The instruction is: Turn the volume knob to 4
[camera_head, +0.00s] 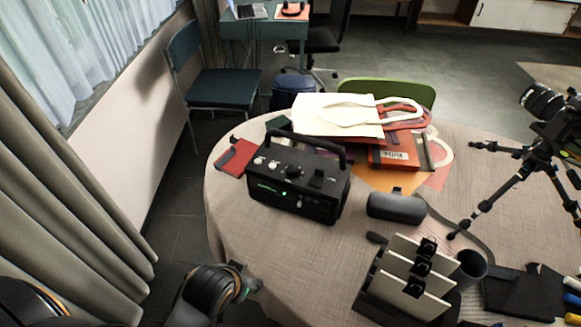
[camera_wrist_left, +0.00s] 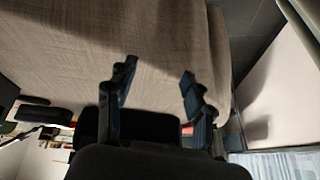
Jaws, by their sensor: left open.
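A black box-shaped radio or amplifier (camera_head: 297,185) with a carry handle stands on the round table. Two pale knobs (camera_head: 266,163), a larger dark knob (camera_head: 292,171) and another dark block sit along its top edge, and small green lights show on its front. The knob markings are too small to read, so I cannot tell which is the volume knob or its setting. My left gripper (camera_head: 246,284) is at the table's near left edge, below and apart from the radio. In the left wrist view its two fingers (camera_wrist_left: 158,76) are spread with nothing between them. My right gripper is not seen.
The cloth-covered table (camera_head: 285,255) is bare between my left gripper and the radio. A red item (camera_head: 236,157) lies left of the radio, bags (camera_head: 340,115) behind it, a dark case (camera_head: 396,207) to its right. Clipped cards (camera_head: 412,272) and a tripod (camera_head: 520,170) stand further right.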

